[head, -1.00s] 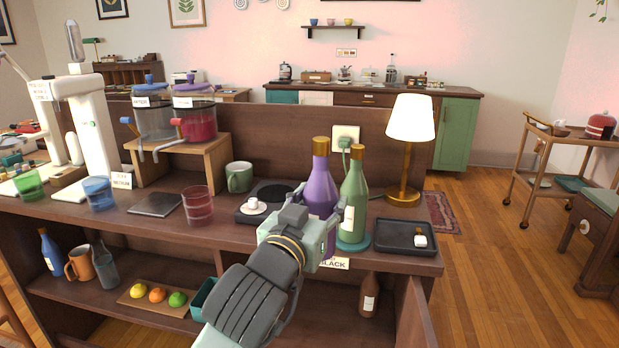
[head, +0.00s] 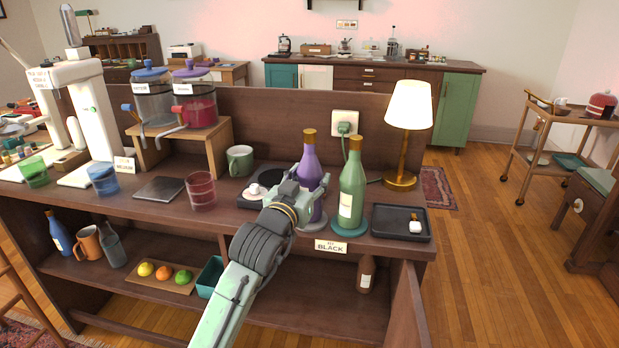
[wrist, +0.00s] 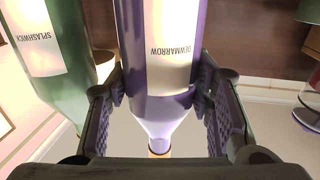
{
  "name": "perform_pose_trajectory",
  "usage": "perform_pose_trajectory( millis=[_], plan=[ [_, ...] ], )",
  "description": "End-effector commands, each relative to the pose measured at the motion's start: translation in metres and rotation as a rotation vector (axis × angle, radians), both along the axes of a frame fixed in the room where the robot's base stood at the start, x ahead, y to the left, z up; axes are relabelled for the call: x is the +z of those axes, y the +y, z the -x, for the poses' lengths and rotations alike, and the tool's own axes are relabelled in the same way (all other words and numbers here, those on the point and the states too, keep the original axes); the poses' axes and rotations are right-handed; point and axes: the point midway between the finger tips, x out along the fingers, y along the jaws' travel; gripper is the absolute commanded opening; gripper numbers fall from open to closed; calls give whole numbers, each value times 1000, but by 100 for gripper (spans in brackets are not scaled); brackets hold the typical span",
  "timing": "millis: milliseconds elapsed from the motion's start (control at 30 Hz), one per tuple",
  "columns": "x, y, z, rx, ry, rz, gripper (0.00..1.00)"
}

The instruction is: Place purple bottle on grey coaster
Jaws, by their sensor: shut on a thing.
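The purple bottle (head: 308,168) with a gold cap is upright beside the green bottle on the counter. My gripper (head: 307,190) is shut around its body. In the wrist view the purple bottle (wrist: 160,85), labelled DEWMARROW, sits between both fingers. The bottle's lower part is partly hidden by my gripper in the head view. A greyish round coaster edge (head: 314,227) shows low by the bottle's base; whether the bottle touches it I cannot tell.
The green bottle (head: 352,187) stands close on the right. A black tray (head: 385,228) and a lamp (head: 408,120) are further right.

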Motion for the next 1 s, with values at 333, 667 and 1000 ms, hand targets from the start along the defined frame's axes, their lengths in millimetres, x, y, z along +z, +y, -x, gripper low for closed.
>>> perform_pose_trajectory(
  millis=[333, 667, 1000],
  plan=[
    [-3, 0, 1, -1, -6, 0, 0],
    [-6, 0, 0, -1, -1, -1, 63],
    [-6, 0, 0, 0, -1, -1, 68]
  ],
)
